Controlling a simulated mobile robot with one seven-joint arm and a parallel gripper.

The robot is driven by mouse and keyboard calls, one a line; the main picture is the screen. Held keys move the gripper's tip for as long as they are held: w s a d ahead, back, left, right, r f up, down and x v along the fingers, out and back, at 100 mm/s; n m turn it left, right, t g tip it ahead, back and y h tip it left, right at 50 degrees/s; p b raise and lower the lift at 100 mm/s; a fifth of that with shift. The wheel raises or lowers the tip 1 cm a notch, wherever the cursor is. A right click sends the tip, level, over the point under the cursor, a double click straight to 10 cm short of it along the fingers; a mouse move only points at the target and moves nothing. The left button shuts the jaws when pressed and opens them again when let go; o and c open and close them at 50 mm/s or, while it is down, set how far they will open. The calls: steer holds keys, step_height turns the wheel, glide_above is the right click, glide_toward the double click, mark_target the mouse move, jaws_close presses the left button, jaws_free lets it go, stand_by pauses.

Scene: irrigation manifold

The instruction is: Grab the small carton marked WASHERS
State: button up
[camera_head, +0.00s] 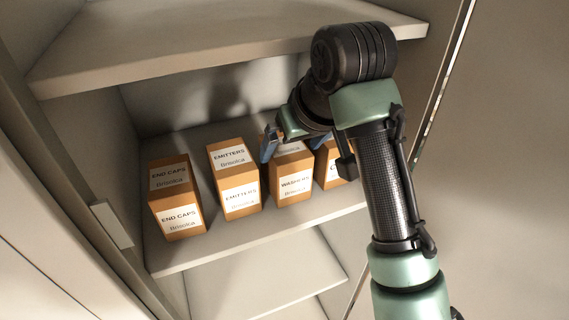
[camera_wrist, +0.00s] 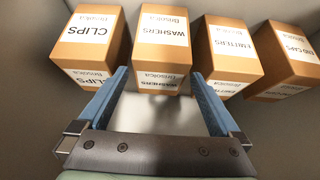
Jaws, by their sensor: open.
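The small orange-brown carton marked WASHERS (camera_head: 293,188) stands upright on the cabinet shelf, third from the left in the head view. My arm partly covers its top there. In the wrist view the WASHERS carton (camera_wrist: 160,45) lies ahead, its near end between the blue fingertips. My gripper (camera_wrist: 160,74) is open, one finger on each side of that near end, and holds nothing. I cannot tell whether either finger touches the carton. In the head view my gripper (camera_head: 292,143) is over the carton's top and back, with one finger partly hidden.
The EMITTERS carton (camera_head: 240,200) and END CAPS carton (camera_head: 180,218) stand left of it. The CLIPS carton (camera_wrist: 92,42) is on the other side, partly behind my arm in the head view. An upper shelf (camera_head: 200,50) overhangs. Gaps between cartons are narrow.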

mark_target(289, 150)
steer(key=x, duration=0.4)
steer(key=shift+b, duration=0.3)
steer(key=shift+w, duration=0.1)
steer(key=c, duration=1.4)
